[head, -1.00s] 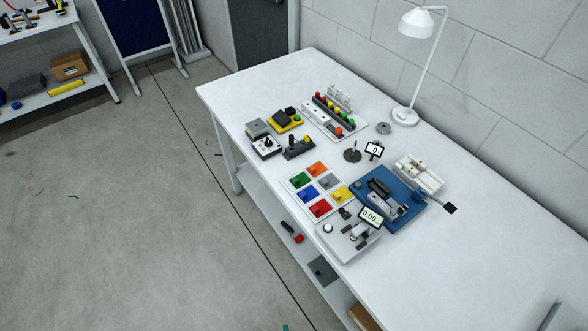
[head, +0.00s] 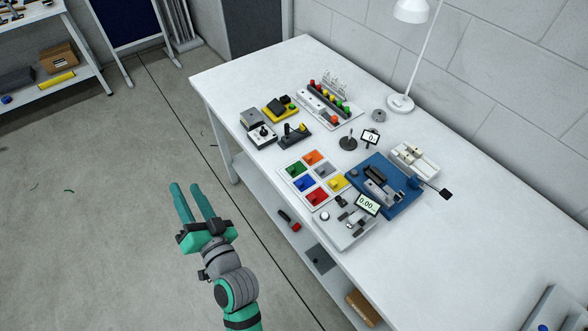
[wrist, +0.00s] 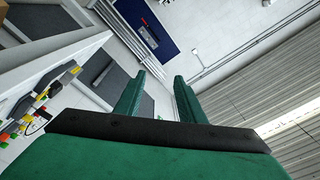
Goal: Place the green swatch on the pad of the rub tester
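The green swatch (head: 295,169) lies in the upper-left compartment of a white swatch tray (head: 281,176) on the workbench. A blue-based machine with a lever and dark handle, apparently the rub tester (head: 406,200), stands to the right of the tray. Its pad is too small to make out clearly. My gripper (head: 190,187) is open and empty, over the floor in front of the bench, left of the tray and apart from everything. In the wrist view its two green fingers (wrist: 160,82) are spread with nothing between them.
A gauge with a display (head: 368,205) stands in front of the blue machine. Control boxes, a rack (head: 330,105) and a lamp (head: 400,103) are farther back. The bench's right part is mostly clear.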

